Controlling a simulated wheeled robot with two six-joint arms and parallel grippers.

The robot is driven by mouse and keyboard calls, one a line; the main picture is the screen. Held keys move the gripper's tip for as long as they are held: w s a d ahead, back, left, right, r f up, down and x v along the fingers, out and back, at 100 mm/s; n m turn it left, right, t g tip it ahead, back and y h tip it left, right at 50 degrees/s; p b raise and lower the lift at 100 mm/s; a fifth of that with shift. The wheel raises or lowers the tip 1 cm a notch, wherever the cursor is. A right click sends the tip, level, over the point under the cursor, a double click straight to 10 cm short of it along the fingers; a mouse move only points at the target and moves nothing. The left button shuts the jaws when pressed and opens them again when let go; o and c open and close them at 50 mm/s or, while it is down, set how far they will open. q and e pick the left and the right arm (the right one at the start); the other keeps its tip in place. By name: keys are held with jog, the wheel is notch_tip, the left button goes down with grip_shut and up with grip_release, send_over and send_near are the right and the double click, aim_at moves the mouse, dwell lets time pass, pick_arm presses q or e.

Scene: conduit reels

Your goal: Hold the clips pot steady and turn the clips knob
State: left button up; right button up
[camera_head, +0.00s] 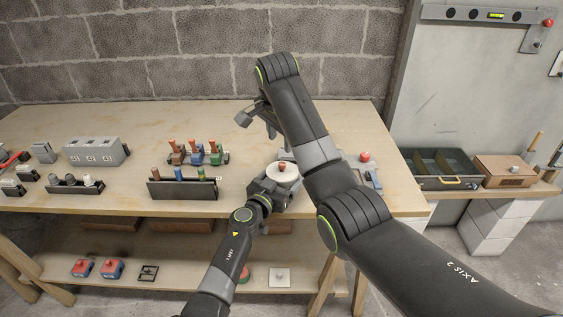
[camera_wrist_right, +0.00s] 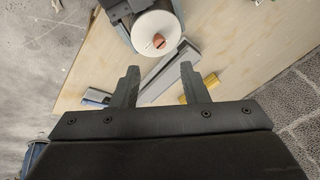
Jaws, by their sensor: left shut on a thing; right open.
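The clips pot (camera_head: 284,174) stands near the front of the wooden table, showing a round white top. The clips knob (camera_head: 281,166), small and copper-brown, sits at the centre of that top. My left gripper (camera_head: 270,187) is shut on the pot from the near side; its fingers partly hide the pot's body. In the right wrist view the white top (camera_wrist_right: 146,33) and the knob (camera_wrist_right: 158,41) are beyond my right gripper's fingertips. My right gripper (camera_wrist_right: 158,70) is open, with nothing between its fingers. In the head view it is above and behind the pot, apart from it.
A dark rack (camera_head: 183,190) with coloured handles stands left of the pot, with several tools (camera_head: 197,155) behind it. A grey box (camera_head: 96,151) is farther left. A red button (camera_head: 365,157) is right of my right arm. A drawer tray (camera_head: 443,168) lies on the right bench.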

aim_at(282, 163)
jog(key=w+f+n, duration=0.1)
jog(key=f, duration=0.2)
jog(key=w+f+n, duration=0.1)
jog(key=f+n, duration=0.1)
jog(key=f, duration=0.2)
jog(key=w+f+n+h, duration=0.1)
jog(key=f+n, duration=0.1)
jog(key=f, duration=0.1)
jog(key=shift+w+d+f+t, duration=0.15)
jog(key=shift+w+f+t, duration=0.05)
jog(key=shift+w+t, duration=0.1)
dwell(0.4)
grip_shut()
